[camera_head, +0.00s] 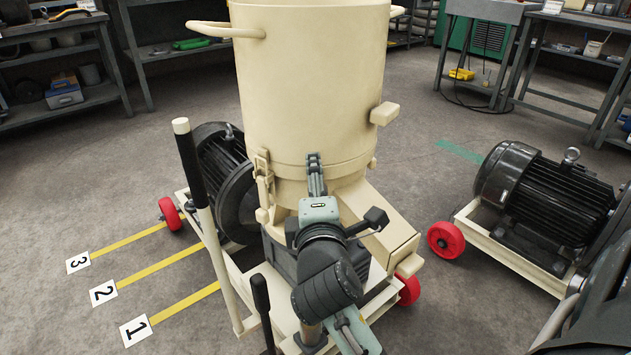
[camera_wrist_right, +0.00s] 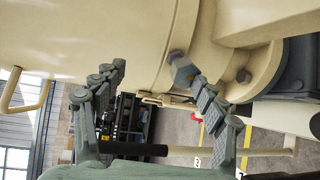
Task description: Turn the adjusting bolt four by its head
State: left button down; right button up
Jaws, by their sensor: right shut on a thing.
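The adjusting bolt's grey hexagonal head (camera_wrist_right: 183,72) sticks out beside the cream rim of the mill drum (camera_head: 305,90) in the right wrist view. My right gripper (camera_head: 315,172) is up against the drum's lower band in the head view, where it hides the bolt. In the wrist view my right gripper (camera_wrist_right: 155,78) has its fingers on either side of the rim area. The bolt head meets the right-hand fingertip; contact with the other finger cannot be made out. No number shows on the bolt. My left gripper is not in view.
A cream handle with a black grip (camera_head: 188,160) rises left of the drum. A cream chute (camera_head: 385,235) lies right of my gripper. A motor on a red-wheeled cart (camera_head: 545,195) stands at the right. Numbered floor marks (camera_head: 103,293) lie at the left.

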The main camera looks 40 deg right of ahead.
jog(key=shift+s+a+r+t, duration=0.15)
jog(key=shift+s+r, duration=0.1)
jog(key=shift+r, duration=0.25)
jog(key=shift+s+a+r+t, duration=0.15)
jog(key=shift+s+r, duration=0.1)
jog(key=shift+r, duration=0.25)
jog(key=s, duration=0.1)
jog(key=s+a, duration=0.1)
jog(key=s+f, duration=0.1)
jog(key=shift+s+a, duration=0.25)
jog(key=shift+a, duration=0.15)
jog(key=shift+p, duration=0.4)
